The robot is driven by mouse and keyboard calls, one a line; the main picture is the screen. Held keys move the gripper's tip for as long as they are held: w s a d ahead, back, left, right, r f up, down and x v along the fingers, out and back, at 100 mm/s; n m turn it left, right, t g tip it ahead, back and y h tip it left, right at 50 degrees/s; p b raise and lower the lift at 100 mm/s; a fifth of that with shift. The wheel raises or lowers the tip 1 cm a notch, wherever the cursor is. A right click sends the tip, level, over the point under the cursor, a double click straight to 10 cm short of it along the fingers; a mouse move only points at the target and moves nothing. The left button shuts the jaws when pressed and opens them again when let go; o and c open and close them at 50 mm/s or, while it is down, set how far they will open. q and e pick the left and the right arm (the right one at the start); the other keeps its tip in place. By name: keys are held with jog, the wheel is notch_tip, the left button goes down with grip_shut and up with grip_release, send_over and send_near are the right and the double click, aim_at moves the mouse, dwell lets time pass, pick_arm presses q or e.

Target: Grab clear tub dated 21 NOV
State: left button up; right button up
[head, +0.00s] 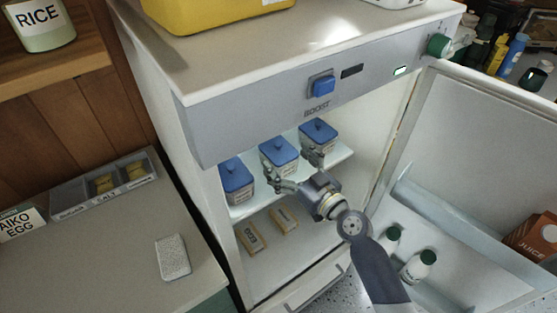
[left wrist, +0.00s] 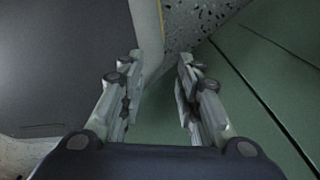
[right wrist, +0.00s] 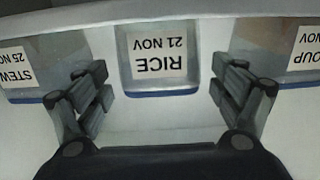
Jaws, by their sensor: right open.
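The clear tub with a blue lid (head: 279,152) stands in the middle of three on the fridge's upper shelf. In the right wrist view its label (right wrist: 160,53) appears upside down and reads RICE, 21 NOV. My right gripper (head: 294,168) is open in front of this tub. In the right wrist view its fingers (right wrist: 160,88) are spread to either side of the tub, with nothing held; whether they reach past its front is unclear. My left gripper (left wrist: 155,88) is open and empty, outside the head view, with green panels and speckled floor beyond it.
A similar tub labelled STEW, 25 NOV (right wrist: 22,65) and one whose label ends in OUP (right wrist: 300,50) flank it closely. The open fridge door (head: 465,130) is at right, holding bottles (head: 418,266).

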aim_at(278, 151)
jog(key=x, duration=0.4)
jog(key=shift+w+f, duration=0.1)
jog(key=shift+f, duration=0.25)
jog(key=c, duration=1.3)
